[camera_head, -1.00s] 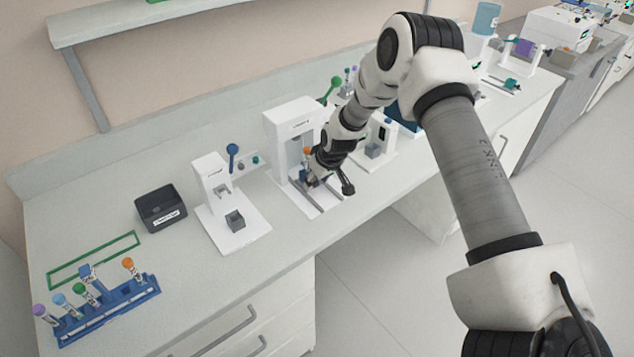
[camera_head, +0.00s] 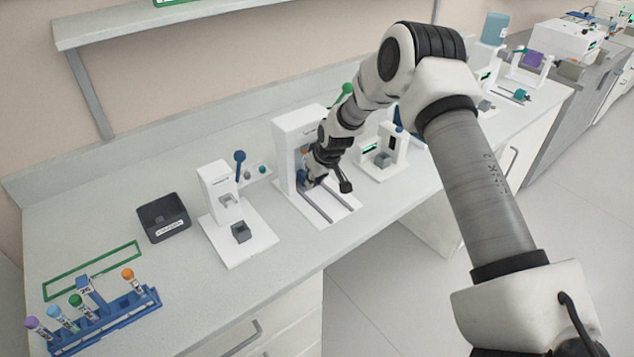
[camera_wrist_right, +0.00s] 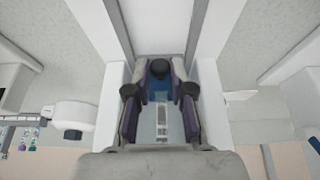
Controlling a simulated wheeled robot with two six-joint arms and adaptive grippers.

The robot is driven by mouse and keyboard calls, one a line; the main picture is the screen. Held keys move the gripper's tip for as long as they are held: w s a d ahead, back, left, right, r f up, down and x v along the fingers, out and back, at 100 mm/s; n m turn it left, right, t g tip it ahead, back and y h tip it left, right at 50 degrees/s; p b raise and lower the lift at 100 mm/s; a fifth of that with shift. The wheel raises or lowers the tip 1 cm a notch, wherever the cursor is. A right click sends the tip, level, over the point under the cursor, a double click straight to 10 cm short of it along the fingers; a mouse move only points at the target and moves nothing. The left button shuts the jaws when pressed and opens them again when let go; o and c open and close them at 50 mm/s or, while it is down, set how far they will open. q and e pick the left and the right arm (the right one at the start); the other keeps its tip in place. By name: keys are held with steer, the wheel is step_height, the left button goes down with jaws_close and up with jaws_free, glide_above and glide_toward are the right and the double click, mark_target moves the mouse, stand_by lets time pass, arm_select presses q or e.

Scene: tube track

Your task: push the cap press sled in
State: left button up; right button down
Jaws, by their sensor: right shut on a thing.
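The cap press (camera_head: 298,128) is a white upright frame with a green lever knob (camera_head: 346,90), standing on a white base with two dark rails (camera_head: 328,202). My right gripper (camera_head: 308,182) is at the press opening, low over the inner end of the rails. It is shut on the sled, which is mostly hidden by the gripper and wrist in the head view. In the right wrist view the dark fingers (camera_wrist_right: 160,100) stand either side of a blue and grey part, between white walls. My left gripper is not in view.
A smaller white press (camera_head: 216,185) with a blue lever and a black box (camera_head: 163,217) stand to the left. A blue rack (camera_head: 105,322) holds several capped tubes at front left. Another white device (camera_head: 383,150) stands close on the right.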

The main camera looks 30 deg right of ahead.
steer(key=shift+f, duration=0.1)
steer(key=c, duration=1.4)
jaws_free()
steer(key=shift+c, duration=0.2)
steer(key=o, duration=0.4)
steer(key=shift+w+a, duration=0.1)
steer(key=shift+w, duration=0.1)
steer(key=shift+o, duration=0.2)
steer(key=shift+w+f, duration=0.25)
steer(key=shift+w, duration=0.15)
steer(key=shift+s+r, duration=0.2)
steer(key=shift+r, duration=0.1)
steer(key=v, duration=1.1)
steer(key=shift+r, duration=0.15)
